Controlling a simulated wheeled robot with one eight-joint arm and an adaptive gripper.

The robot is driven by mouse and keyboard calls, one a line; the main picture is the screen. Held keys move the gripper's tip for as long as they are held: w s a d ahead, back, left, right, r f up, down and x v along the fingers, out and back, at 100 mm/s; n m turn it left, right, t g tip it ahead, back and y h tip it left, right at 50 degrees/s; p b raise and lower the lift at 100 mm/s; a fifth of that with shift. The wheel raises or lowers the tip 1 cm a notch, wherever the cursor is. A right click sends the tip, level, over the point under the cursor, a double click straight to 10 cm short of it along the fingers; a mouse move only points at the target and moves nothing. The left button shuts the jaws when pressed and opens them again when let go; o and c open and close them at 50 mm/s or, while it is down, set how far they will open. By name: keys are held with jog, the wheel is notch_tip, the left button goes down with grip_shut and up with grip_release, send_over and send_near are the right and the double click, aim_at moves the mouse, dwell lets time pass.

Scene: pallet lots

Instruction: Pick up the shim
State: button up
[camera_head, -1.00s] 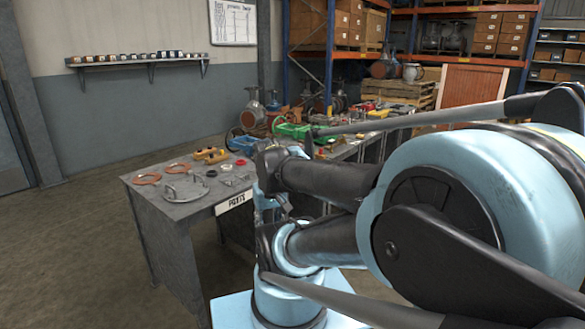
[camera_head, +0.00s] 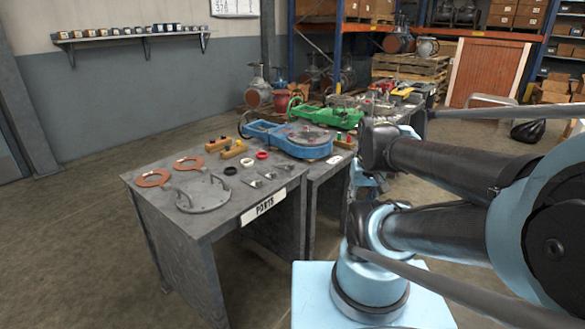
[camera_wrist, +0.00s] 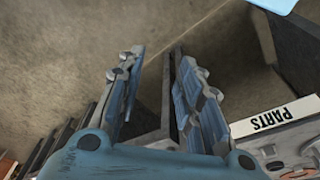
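Several small metal pieces lie near the front right edge of the grey parts table (camera_head: 150,192). One is a small grey piece (camera_head: 252,181) and another lies just to its right (camera_head: 270,175). They are too small for me to tell which is the shim. My gripper (camera_wrist: 158,75) shows in the wrist view with its two fingers apart and nothing between them. Its fingers point past table edges toward the floor, with the PARTS label (camera_wrist: 272,118) to their right. In the head view my arm largely hides the gripper.
The table also holds copper-coloured rings (camera_head: 153,178), a round grey plate with handles (camera_head: 203,194), a black ring (camera_head: 230,170), a red ring (camera_head: 262,155) and yellow-brown blocks (camera_head: 233,150). A blue fixture (camera_head: 305,140) and a green one (camera_head: 325,114) stand behind. Floor at left is clear.

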notch_tip(320, 180, up, 15)
jog(key=n+g, duration=0.2)
jog(key=n, duration=2.7)
send_over(285, 165)
jog(key=s+d, duration=0.3)
notch_tip(285, 165, down, 11)
jog(key=shift+f, duration=0.2)
jog(key=shift+s+f, duration=0.15)
jog(key=shift+f, duration=1.4)
jog(key=shift+s+f, duration=0.15)
jog(key=shift+f, duration=1.35)
jog(key=shift+c, duration=0.5)
